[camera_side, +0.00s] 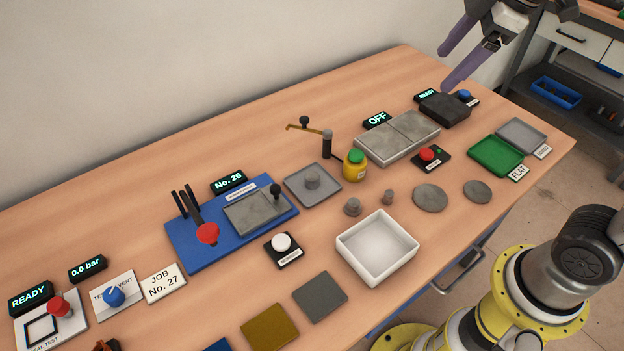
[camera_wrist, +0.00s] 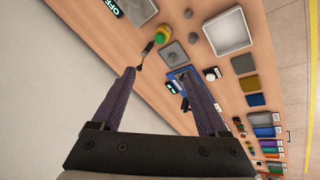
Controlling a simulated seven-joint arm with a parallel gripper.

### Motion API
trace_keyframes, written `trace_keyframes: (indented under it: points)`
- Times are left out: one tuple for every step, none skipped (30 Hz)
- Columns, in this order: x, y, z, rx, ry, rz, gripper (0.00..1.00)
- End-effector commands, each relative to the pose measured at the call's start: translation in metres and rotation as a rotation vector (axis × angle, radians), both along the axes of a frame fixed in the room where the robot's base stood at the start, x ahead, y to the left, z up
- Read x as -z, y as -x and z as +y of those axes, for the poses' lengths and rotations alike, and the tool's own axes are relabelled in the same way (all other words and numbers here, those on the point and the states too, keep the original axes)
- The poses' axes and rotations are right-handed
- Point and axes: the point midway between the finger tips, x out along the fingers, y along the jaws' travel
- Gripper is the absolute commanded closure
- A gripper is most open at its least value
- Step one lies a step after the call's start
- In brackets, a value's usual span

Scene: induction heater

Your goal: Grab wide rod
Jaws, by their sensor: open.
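In the wrist view the wider rod (camera_wrist: 193,38) and the thinner rod (camera_wrist: 188,13) look small, near the top. Another grey cylinder (camera_side: 312,179) stands on the square grey tray (camera_side: 325,196). My gripper (camera_side: 446,69) is open and empty, high above the table's far right part, well away from the rods. Its spread purple fingers also show in the wrist view (camera_wrist: 158,76).
The white open box (camera_side: 352,258) stands right in front of the rods. A yellow jar with a green lid (camera_side: 355,166) and a brass-armed post (camera_side: 327,143) stand behind them. Grey plates (camera_side: 397,138), a red button (camera_side: 428,154) and flat discs (camera_side: 430,198) lie to the right.

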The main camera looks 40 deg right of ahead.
Motion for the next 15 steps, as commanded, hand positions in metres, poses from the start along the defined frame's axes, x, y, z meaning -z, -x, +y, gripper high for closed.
trace_keyframes:
  points:
    - [0.004, -0.023, 0.007, -0.063, 0.022, 0.029, 0.23]
    - [0.006, -0.035, 0.012, -0.102, 0.037, 0.041, 0.23]
    - [0.01, -0.051, 0.018, -0.152, 0.054, 0.061, 0.23]
    - [0.014, -0.062, 0.022, -0.187, 0.065, 0.075, 0.23]
    - [0.018, -0.073, 0.027, -0.222, 0.076, 0.089, 0.23]
    - [0.026, -0.089, 0.035, -0.267, 0.09, 0.109, 0.23]
    - [0.032, -0.099, 0.04, -0.299, 0.098, 0.124, 0.23]
    - [0.04, -0.11, 0.046, -0.331, 0.107, 0.139, 0.23]
    - [0.051, -0.123, 0.054, -0.37, 0.118, 0.162, 0.23]
    - [0.059, -0.132, 0.06, -0.396, 0.124, 0.178, 0.23]
    - [0.069, -0.141, 0.066, -0.422, 0.129, 0.195, 0.23]
    - [0.083, -0.152, 0.074, -0.45, 0.135, 0.218, 0.23]
    - [0.094, -0.159, 0.08, -0.469, 0.139, 0.235, 0.23]
    - [0.104, -0.165, 0.086, -0.484, 0.142, 0.252, 0.23]
    - [0.119, -0.172, 0.094, -0.498, 0.144, 0.274, 0.23]
